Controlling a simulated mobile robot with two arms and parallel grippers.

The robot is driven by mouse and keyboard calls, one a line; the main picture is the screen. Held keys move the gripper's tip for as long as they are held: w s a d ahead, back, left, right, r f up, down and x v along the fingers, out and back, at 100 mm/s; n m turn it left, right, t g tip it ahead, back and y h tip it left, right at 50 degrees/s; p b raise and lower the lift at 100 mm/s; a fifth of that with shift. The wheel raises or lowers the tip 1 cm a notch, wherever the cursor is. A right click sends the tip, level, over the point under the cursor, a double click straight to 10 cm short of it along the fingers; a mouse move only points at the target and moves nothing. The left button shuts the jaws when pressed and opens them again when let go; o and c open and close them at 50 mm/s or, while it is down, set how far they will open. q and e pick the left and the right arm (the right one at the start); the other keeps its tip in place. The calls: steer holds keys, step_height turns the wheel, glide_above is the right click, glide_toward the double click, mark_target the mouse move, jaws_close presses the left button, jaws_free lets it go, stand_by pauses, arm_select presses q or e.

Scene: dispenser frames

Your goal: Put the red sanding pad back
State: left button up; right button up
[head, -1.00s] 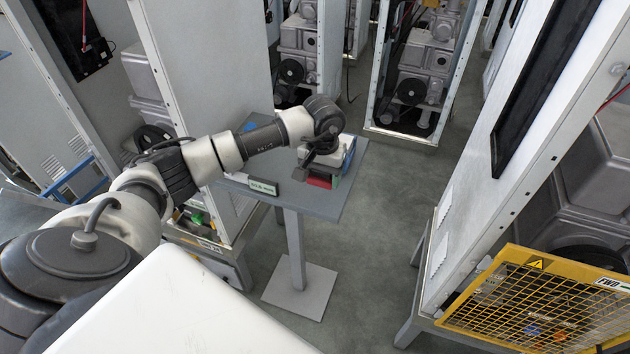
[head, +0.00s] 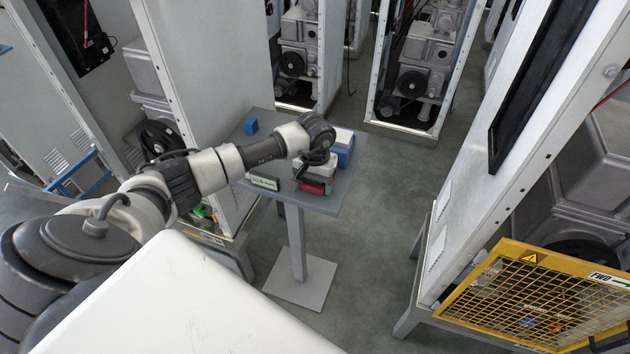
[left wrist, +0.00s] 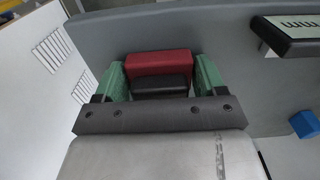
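The red sanding pad (head: 314,187) is between the fingers of my left gripper (head: 316,186), over the front part of the small grey table (head: 318,206). In the left wrist view, the pad (left wrist: 159,64) shows a red face with a black part below it. The green fingers of the gripper (left wrist: 160,80) lie against its two ends. I cannot tell whether the pad touches the tabletop. My right gripper is in neither view.
A blue holder with a white top (head: 344,155) stands behind the gripper. A small sign (head: 264,181) and a blue block (head: 251,127) are on the table to the left. A tall grey cabinet (head: 205,80) stands left; a yellow mesh guard (head: 530,300) is at right.

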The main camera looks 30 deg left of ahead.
arm_select(q)
steer(key=shift+o, duration=1.6)
steer(key=shift+r, duration=0.1)
steer(key=shift+r, duration=0.2)
step_height(320, 180, up, 11)
steer(key=b, duration=0.3)
steer(key=shift+f, duration=0.2)
steer(key=shift+r, duration=0.55)
